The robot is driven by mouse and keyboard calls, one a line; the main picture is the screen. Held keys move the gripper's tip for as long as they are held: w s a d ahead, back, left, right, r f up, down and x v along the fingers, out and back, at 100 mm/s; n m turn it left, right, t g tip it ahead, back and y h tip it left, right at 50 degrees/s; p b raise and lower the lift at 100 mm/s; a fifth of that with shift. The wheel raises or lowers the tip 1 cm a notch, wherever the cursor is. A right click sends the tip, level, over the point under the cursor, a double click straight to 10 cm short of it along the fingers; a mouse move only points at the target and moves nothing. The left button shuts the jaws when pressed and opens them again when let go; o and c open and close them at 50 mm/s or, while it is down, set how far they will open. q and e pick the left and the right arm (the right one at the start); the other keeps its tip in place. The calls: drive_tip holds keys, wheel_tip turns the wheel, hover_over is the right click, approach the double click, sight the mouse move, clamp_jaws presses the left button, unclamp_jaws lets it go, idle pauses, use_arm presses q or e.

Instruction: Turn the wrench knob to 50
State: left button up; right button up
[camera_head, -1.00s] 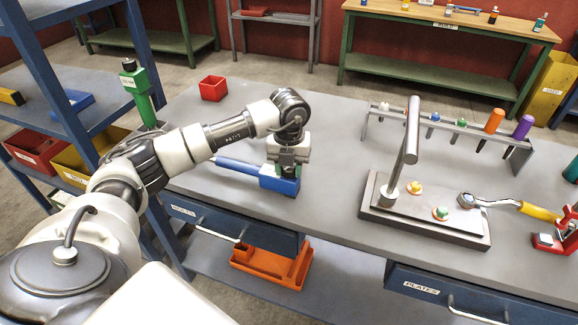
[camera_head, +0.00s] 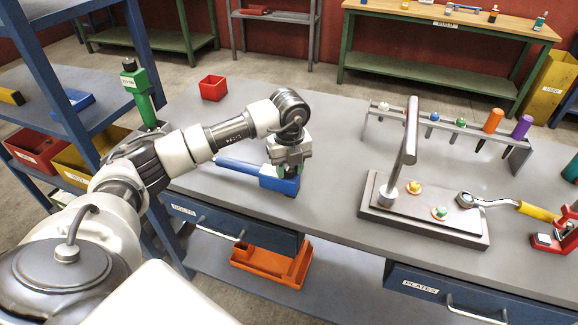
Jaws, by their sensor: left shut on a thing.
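A long blue tool (camera_head: 236,165) lies on the grey workbench, with a blocky blue part (camera_head: 279,184) at its right end. My left gripper (camera_head: 288,170) points down over that right end and is shut on it. The gripper hides the exact grip and any knob or scale there. A second wrench (camera_head: 495,203), with a metal ring head and yellow handle (camera_head: 538,212), lies at the right between a metal plate and a red stand. My right gripper is not in view.
A metal base plate (camera_head: 425,224) with an upright bar (camera_head: 407,150) stands right of centre. Behind it a rack (camera_head: 450,127) holds several coloured tools. A red box (camera_head: 213,88) and a green stand (camera_head: 142,100) are at the back left. The bench between gripper and plate is clear.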

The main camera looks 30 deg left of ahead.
use_arm(q)
drive_tip(key=o, duration=0.9)
wheel_tip(320, 180, up, 11)
drive_tip(key=shift+f+b, duration=0.1)
drive_tip(key=shift+b, duration=0.55)
